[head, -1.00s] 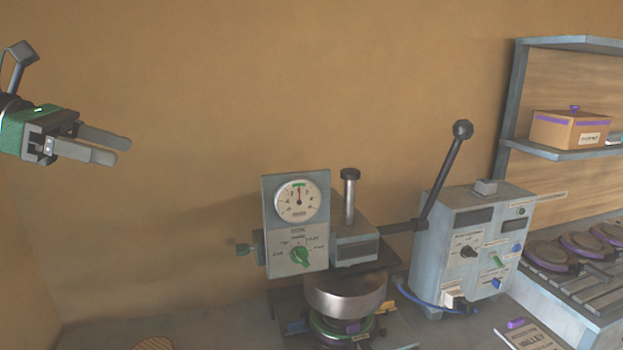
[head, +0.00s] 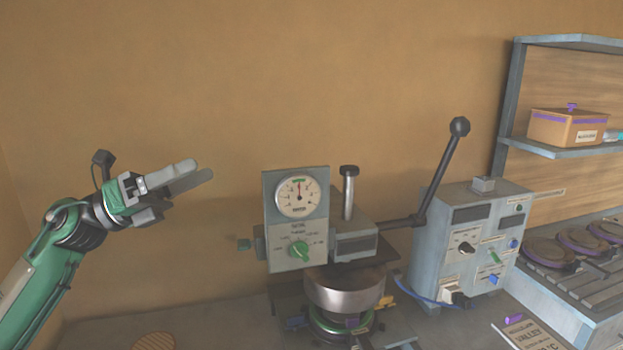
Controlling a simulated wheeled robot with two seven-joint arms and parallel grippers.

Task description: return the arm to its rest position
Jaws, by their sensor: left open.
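My left gripper (head: 183,177) is in the head view at the left, on the green and grey arm that comes in from the lower left. Its two grey fingers point right and slightly up. It is open, with nothing seen between the fingers. It is in the air in front of the bare wall, to the left of the press (head: 297,218) and apart from it. My right gripper is not in view.
The press has a dial gauge, a green knob and a metal cylinder (head: 345,289). A long lever (head: 441,175) rises beside a grey control box (head: 467,240). At the right are a rack of round plates (head: 551,252) and a shelf (head: 568,152) with a box (head: 566,127). A round striped mat (head: 154,341) lies at lower left.

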